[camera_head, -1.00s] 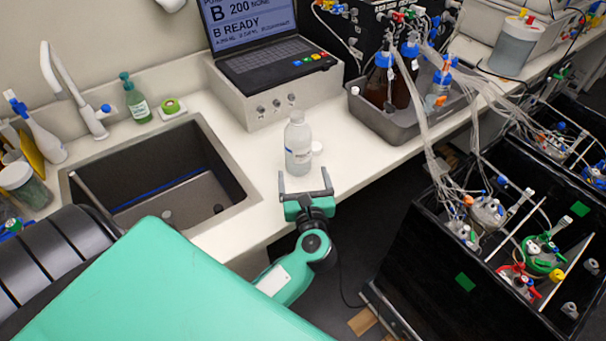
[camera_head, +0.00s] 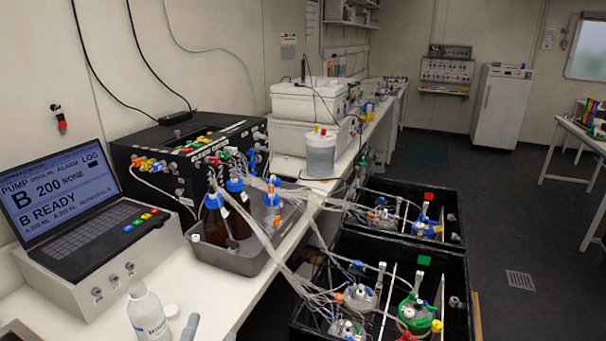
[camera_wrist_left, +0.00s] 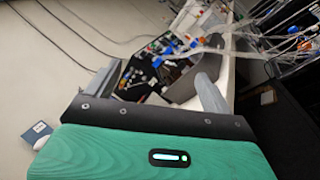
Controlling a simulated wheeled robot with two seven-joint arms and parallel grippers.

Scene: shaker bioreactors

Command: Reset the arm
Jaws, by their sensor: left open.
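My left gripper (camera_wrist_left: 157,82) shows in the left wrist view with its two grey fingers wide apart and nothing between them. In the head view only a grey fingertip (camera_head: 190,327) shows at the bottom edge, just right of a clear bottle (camera_head: 148,315) with a white label. From this view I cannot tell whether the finger touches the bottle. The rest of my left arm is below the picture. My right gripper is in neither view.
A laptop-topped controller (camera_head: 85,215) stands at the left. A grey tray (camera_head: 233,262) holds brown bottles with blue caps and tubing. Black shaker boxes (camera_head: 322,315) with vessels stand to the right of the bench. The floor (camera_head: 500,230) farther right is open.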

